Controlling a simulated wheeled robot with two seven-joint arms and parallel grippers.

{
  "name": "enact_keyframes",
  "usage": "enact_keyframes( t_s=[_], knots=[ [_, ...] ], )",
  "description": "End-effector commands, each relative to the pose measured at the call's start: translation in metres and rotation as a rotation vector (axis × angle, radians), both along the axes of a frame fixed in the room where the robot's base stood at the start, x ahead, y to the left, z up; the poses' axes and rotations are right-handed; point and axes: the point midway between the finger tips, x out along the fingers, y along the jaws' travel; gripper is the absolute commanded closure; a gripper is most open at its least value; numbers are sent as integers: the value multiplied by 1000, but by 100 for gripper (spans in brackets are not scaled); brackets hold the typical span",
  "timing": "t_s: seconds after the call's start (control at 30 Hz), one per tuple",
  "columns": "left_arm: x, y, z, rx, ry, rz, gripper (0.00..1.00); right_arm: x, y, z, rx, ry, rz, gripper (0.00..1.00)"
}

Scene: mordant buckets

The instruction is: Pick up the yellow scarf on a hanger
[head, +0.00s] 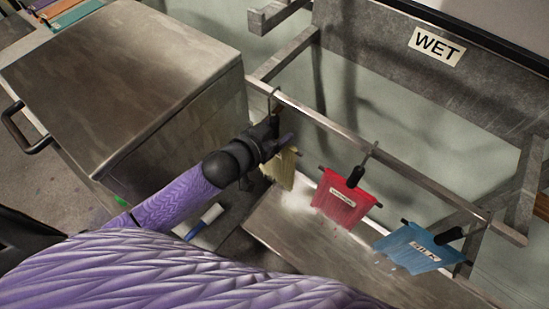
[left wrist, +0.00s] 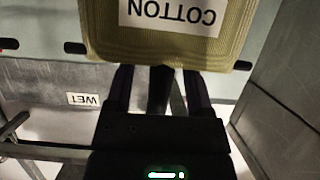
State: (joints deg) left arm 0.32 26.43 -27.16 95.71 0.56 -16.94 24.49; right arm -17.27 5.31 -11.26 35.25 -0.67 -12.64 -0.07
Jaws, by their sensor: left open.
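The yellow scarf (head: 284,170) hangs from the metal rail (head: 330,122), the leftmost of the hanging scarves, partly hidden behind my left gripper (head: 276,140). In the left wrist view the scarf (left wrist: 105,35) fills the top centre, with an upside-down white label reading COTTON. There, my left gripper (left wrist: 160,80) is open below the scarf's edge. Its fingers stand on either side of a dark upright part, apparently the hanger's handle (left wrist: 160,92). Contact cannot be told. My right gripper is not in view.
A red scarf (head: 341,201) and a blue scarf labelled SILK (head: 408,251) hang farther right on the rail. A metal tray (head: 290,240) lies below them. A large metal box (head: 120,75) stands at left. A WET sign (head: 436,46) is on the back panel.

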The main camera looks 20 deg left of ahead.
Motion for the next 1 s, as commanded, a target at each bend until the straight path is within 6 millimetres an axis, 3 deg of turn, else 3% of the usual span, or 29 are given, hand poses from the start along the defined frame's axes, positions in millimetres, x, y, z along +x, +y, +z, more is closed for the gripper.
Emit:
enact_keyframes(
  t_s=[0.07, 0.3, 0.4, 1.0],
  knots=[
    [0, 0, 0, 0, 0, 0, 32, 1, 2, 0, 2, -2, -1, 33],
    [-1, 0, 0, 0, 0, 0, 83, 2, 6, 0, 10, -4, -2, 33],
    [-1, 0, 0, 0, 0, 0, 100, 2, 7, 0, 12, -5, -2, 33],
    [-1, 0, 0, 0, 1, 0, 100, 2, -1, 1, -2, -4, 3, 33]
  ],
)
